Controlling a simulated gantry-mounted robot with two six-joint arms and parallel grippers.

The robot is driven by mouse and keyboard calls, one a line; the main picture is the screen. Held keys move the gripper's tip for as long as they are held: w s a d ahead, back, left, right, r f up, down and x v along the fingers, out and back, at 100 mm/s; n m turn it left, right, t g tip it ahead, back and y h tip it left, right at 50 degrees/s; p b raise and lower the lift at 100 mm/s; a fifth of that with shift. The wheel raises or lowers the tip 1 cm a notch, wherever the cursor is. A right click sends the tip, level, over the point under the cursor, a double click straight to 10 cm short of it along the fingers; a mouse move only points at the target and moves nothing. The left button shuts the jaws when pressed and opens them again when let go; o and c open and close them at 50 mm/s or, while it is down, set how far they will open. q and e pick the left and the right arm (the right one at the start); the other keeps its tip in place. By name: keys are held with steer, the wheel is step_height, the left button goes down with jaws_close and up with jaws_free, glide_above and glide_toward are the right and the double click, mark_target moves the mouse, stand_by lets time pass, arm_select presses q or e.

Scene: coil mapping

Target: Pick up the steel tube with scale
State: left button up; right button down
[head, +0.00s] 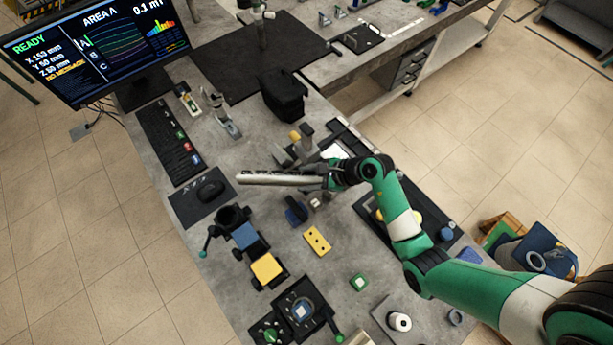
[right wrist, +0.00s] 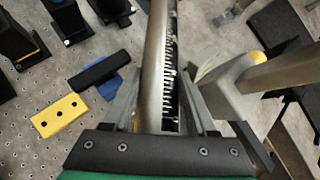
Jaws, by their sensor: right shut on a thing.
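The steel tube with scale (head: 275,179) is a long silvery bar held above the middle of the grey bench in the head view. My right gripper (head: 328,176) is shut on it near its right end, and the tube points to the left. In the right wrist view the tube (right wrist: 154,70) runs upward between the two fingers of my right gripper (right wrist: 160,115), with its black-and-white scale (right wrist: 170,75) along its right side. The fingers hide part of the tube's sides. My left gripper is not in view.
A yellow plate with holes (head: 317,240) lies on the bench below the tube. A mouse (head: 210,190) and keyboard (head: 170,140) are to the left, under a monitor (head: 95,45). A black bin (head: 284,95) stands behind. Several small devices crowd the bench's front.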

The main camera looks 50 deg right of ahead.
step_height(320, 180, up, 9)
steer(key=shift+f+p, duration=0.1)
steer(key=shift+p, duration=0.85)
steer(key=shift+a+f, duration=0.1)
steer(key=shift+f, duration=0.05)
steer(key=s+a+r, duration=0.4)
steer(key=s+a, duration=0.2)
steer(key=s, duration=0.2)
step_height(320, 180, up, 12)
steer(key=p, duration=1.8)
steer(key=shift+s+n+y, duration=0.25)
steer(key=shift+n+y, duration=0.05)
steer(key=shift+a, duration=0.1)
